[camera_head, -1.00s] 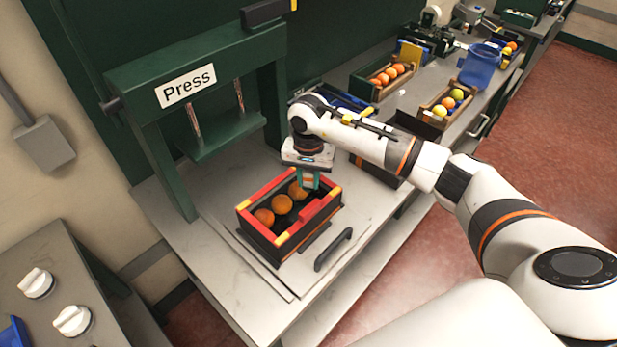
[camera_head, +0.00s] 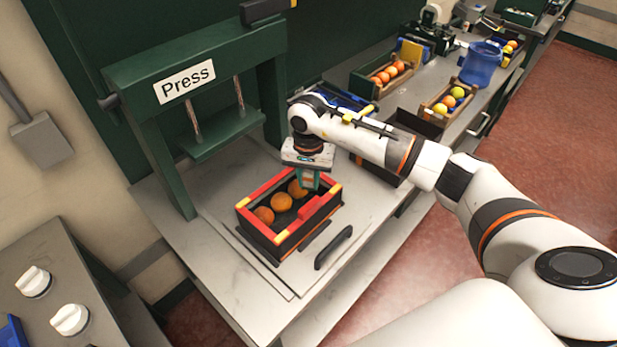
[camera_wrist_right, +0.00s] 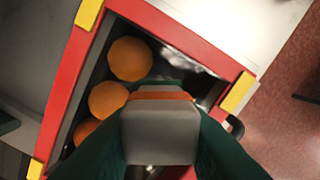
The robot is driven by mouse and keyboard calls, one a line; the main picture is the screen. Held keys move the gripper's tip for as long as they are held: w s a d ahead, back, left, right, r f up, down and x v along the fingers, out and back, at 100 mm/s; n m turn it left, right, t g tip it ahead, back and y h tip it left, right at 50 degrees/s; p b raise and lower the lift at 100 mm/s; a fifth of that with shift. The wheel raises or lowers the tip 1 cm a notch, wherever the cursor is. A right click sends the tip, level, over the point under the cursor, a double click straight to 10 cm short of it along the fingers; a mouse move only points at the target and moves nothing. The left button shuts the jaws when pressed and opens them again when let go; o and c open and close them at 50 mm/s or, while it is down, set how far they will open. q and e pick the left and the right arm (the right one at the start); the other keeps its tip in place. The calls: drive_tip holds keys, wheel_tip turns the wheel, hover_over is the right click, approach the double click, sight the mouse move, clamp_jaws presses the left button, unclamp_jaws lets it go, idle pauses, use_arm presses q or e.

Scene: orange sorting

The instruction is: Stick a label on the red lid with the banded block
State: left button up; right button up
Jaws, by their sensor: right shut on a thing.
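A crate with a red lid frame (camera_head: 262,190) and yellow corners sits on the press bench, with several oranges (camera_head: 282,202) showing inside. The red frame also shows in the wrist view (camera_wrist_right: 185,28), where a glossy reflection lies across part of the opening. My right gripper (camera_head: 308,181) is above the crate's far right end. It is shut on the banded block (camera_wrist_right: 160,128), grey with an orange band, held between dark green fingers. The block covers part of the opening; whether it touches the lid I cannot tell. No label can be made out. My left gripper is out of view.
The green press (camera_head: 190,90) stands behind and left of the crate. A dark handle (camera_head: 333,248) is at the bench's front right. Trays of fruit (camera_head: 448,103) and a blue bin (camera_head: 480,63) stand farther right. Bare bench (camera_head: 215,215) lies left of the crate.

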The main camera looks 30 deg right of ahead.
drive_tip(key=shift+f+b, duration=0.15)
drive_tip(key=shift+b, duration=0.25)
idle(1.4)
wheel_tip(320, 180, up, 2)
drive_tip(key=shift+p, duration=0.45)
drive_tip(key=shift+r+p, duration=1)
drive_tip(key=shift+r, duration=1.6)
